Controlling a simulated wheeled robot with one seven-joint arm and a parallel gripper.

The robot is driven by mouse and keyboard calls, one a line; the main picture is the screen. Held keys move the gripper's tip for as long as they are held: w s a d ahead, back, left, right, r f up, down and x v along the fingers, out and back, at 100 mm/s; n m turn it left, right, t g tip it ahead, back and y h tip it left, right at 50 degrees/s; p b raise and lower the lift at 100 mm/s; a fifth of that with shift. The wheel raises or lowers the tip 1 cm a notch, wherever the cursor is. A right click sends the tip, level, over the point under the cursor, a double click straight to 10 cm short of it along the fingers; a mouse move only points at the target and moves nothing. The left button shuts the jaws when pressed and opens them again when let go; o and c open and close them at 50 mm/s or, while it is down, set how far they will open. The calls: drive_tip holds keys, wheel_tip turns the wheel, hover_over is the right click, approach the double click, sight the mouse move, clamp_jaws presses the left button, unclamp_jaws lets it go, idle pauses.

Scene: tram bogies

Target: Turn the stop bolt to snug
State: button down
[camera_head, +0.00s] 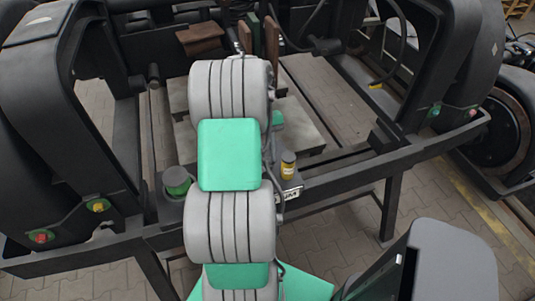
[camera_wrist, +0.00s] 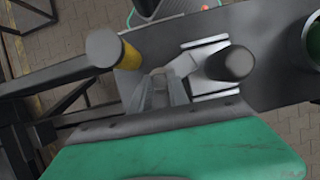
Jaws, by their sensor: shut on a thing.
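My gripper (camera_wrist: 167,88) shows at the middle of the wrist view, low over a dark bench plate. Its jaws are shut on a light grey metal piece, mostly hidden between the fingers; I cannot tell whether this is the stop bolt or a tool. Just right of the fingers a dark round-topped post (camera_wrist: 236,63) stands against a pale metal plate (camera_wrist: 205,43). I cannot tell whether the fingers touch the post. In the head view my own arm hides the gripper and what it holds.
A yellow cylinder with a grey top (camera_wrist: 108,50) stands left of the fingers; it also shows in the head view (camera_head: 288,166). A green round container (camera_head: 177,181) stands left of my arm. The dark bogie frame (camera_head: 340,165) surrounds the work area, with heavy side parts left and right.

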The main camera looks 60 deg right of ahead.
drive_tip(key=c, duration=1.3)
unclamp_jaws()
drive_tip(key=shift+o, duration=0.2)
drive_tip(key=p+v, duration=0.3)
drive_tip(key=v, duration=0.4)
drive_tip(key=shift+d+r, duration=0.2)
drive_tip(key=shift+r, duration=0.15)
drive_tip(key=shift+w, duration=0.2)
